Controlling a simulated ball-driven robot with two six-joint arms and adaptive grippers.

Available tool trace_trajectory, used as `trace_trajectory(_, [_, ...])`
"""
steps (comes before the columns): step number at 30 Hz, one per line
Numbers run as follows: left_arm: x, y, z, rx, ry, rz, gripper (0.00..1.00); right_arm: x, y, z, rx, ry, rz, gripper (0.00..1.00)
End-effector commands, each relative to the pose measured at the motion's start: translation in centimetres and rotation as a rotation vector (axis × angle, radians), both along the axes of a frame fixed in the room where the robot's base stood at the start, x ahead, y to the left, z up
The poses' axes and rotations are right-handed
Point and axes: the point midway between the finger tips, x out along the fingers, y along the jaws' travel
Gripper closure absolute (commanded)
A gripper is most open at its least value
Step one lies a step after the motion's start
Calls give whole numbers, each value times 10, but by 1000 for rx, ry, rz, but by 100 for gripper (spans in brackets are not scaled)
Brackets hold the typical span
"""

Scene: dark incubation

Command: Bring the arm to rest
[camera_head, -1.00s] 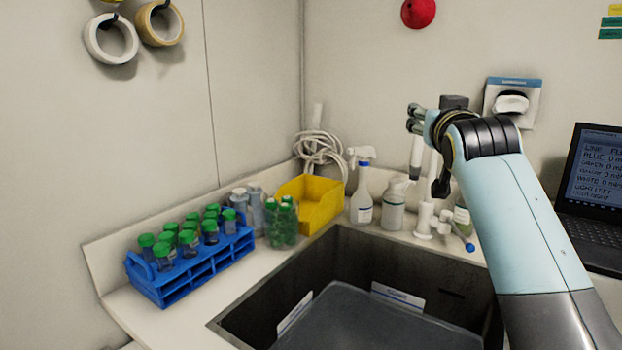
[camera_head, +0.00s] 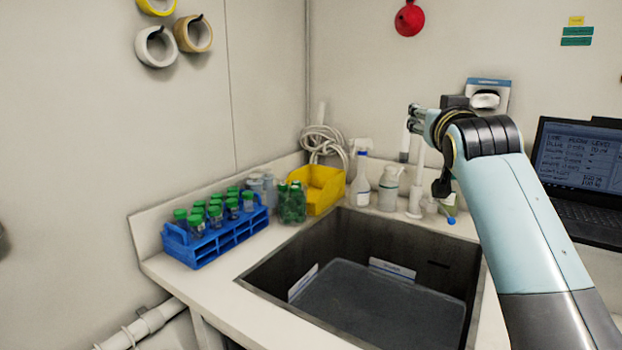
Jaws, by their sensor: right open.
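My right arm (camera_head: 520,210) comes in from the lower right, light blue with black joints. Its gripper (camera_head: 411,118) is at the far end, raised in front of the back wall and above the counter behind the sink. The fingers point left, stand apart and hold nothing that I can see. The arm's wrist hides part of the gripper. My left gripper is not in view.
A sink (camera_head: 362,225) with a dark lidded container (camera_head: 380,305) lies below the arm. Left of it stand a blue rack (camera_head: 217,243) of green-capped tubes, a jar (camera_head: 292,205) and a yellow bin (camera_head: 325,188). Bottles (camera_head: 361,185) stand behind. A laptop (camera_head: 580,165) is at right.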

Motion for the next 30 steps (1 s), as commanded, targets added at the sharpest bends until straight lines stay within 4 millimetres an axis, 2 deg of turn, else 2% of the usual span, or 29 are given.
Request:
trace_trajectory(2, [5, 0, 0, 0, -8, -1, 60, -2, -1, -4, 0, 9, -2, 56])
trace_trajectory(11, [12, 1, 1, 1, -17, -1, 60, -30, -17, -49, 5, 125, -18, 56])
trace_trajectory(17, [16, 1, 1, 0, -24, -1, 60, -66, -30, -96, 7, 254, -30, 56])
trace_trajectory(20, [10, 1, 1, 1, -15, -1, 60, -93, -38, -125, 7, 342, -34, 56])
trace_trajectory(23, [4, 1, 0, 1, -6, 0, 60, -129, -46, -157, 4, 452, -36, 56])
trace_trajectory(26, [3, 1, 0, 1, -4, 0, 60, -182, -54, -195, 0, 599, -29, 56])
trace_trajectory(27, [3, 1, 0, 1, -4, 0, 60, -206, -56, -209, -4, 663, -24, 56])
trace_trajectory(30, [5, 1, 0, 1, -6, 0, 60, -262, -59, -235, -11, 808, -5, 56])
